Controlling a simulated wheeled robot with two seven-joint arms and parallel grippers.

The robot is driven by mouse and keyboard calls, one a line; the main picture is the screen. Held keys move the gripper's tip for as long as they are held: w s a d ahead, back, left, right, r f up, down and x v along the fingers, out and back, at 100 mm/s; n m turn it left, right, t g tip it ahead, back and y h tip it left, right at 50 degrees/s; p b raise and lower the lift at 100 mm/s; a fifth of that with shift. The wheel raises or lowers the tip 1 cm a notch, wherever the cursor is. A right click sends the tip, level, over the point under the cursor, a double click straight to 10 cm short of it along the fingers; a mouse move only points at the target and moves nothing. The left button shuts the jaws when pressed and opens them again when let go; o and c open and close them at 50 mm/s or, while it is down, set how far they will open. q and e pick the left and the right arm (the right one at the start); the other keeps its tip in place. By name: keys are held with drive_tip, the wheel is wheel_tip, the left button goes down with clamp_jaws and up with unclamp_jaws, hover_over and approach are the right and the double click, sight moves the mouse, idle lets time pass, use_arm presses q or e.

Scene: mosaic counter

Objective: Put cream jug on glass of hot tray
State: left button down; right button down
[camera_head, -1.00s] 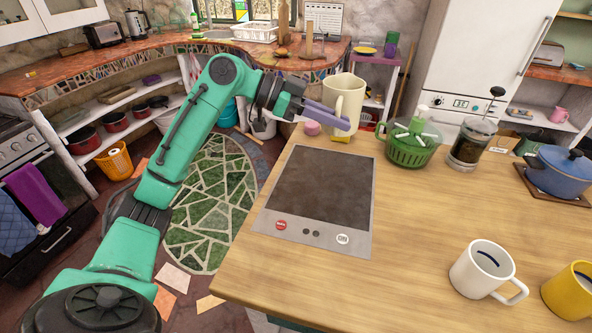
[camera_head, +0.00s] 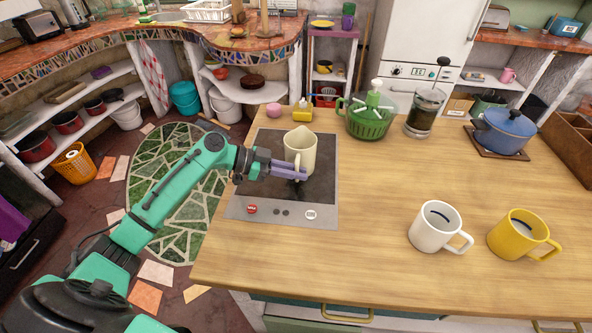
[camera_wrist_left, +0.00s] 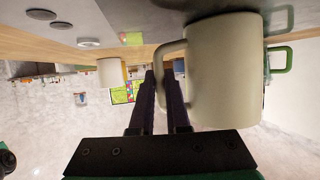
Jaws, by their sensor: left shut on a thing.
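The cream jug (camera_head: 299,148) is upright over the dark glass of the hot tray (camera_head: 322,190). My left gripper (camera_head: 288,171) is shut on its handle, with the purple fingers coming in from the left. In the left wrist view the jug (camera_wrist_left: 224,75) fills the middle right, and its handle (camera_wrist_left: 162,66) lies between the fingers (camera_wrist_left: 162,103). The jug's base is at or very near the glass; I cannot tell whether it touches. The hot tray's grey rim (camera_head: 270,212) carries a red button and a white button. My right gripper is not in view.
A yellow sponge holder (camera_head: 302,112) and pink pot (camera_head: 273,110) stand just behind the tray. A green basket (camera_head: 367,122), a coffee press (camera_head: 424,112) and a blue pot (camera_head: 503,132) are at the back. A white mug (camera_head: 434,228) and yellow mug (camera_head: 518,236) stand right. The counter's middle is clear.

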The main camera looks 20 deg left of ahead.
use_arm(q)
drive_tip(key=c, duration=0.9)
unclamp_jaws()
drive_tip(key=shift+r, duration=0.15)
drive_tip(key=shift+s+a, duration=0.1)
drive_tip(key=shift+a, duration=0.15)
drive_tip(key=b+v, duration=0.4)
drive_tip(key=v, duration=0.7)
drive_tip(key=shift+s+a, duration=0.15)
drive_tip(key=shift+s, duration=0.05)
